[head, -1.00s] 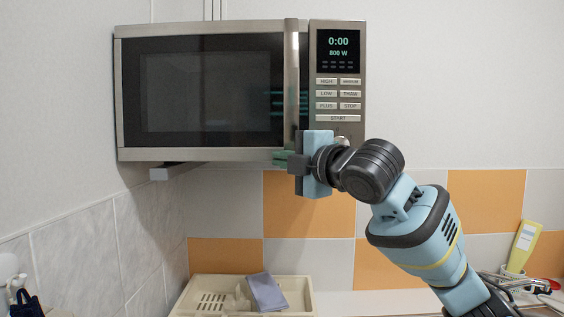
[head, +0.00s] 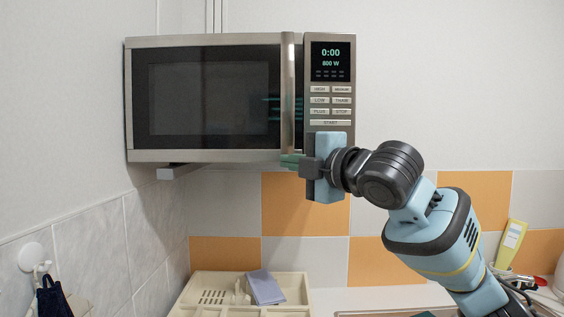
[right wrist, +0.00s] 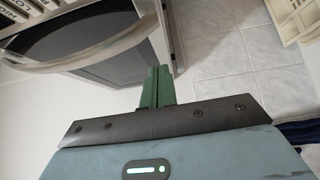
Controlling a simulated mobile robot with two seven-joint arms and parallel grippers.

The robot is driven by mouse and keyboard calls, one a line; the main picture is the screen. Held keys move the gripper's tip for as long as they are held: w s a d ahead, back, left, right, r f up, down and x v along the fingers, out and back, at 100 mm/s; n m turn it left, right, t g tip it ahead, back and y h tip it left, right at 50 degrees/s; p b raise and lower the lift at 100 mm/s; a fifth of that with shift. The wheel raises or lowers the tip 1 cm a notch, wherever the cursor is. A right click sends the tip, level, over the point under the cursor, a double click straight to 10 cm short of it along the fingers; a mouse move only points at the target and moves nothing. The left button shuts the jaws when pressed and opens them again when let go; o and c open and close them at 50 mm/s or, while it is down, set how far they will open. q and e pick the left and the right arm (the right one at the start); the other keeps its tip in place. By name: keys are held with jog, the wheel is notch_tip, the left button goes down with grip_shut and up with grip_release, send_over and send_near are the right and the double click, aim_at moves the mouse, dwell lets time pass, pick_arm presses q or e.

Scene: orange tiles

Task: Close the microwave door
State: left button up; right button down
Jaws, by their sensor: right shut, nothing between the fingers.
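The microwave (head: 329,88) hangs on the wall, with its dark-windowed door (head: 205,155) on the left and the control panel on the right. A dark strip shows between the upright door handle (head: 288,95) and the panel, so the door looks slightly ajar, though how far is hard to tell. My right gripper (head: 292,161) is shut and empty, its green fingers by the lower end of the handle. My left gripper is not in view.
A cream tray (head: 205,299) holding a grey-blue item (head: 265,287) sits below the microwave. A yellow tube (head: 511,245) stands at the right. A hook with a dark cloth (head: 52,298) is on the left wall. The space directly under the microwave is open.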

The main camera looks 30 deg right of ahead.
jog(key=s+d, duration=0.2)
jog(key=s, duration=0.3)
jog(key=shift+s+f, duration=0.25)
jog(key=shift+s, duration=0.15)
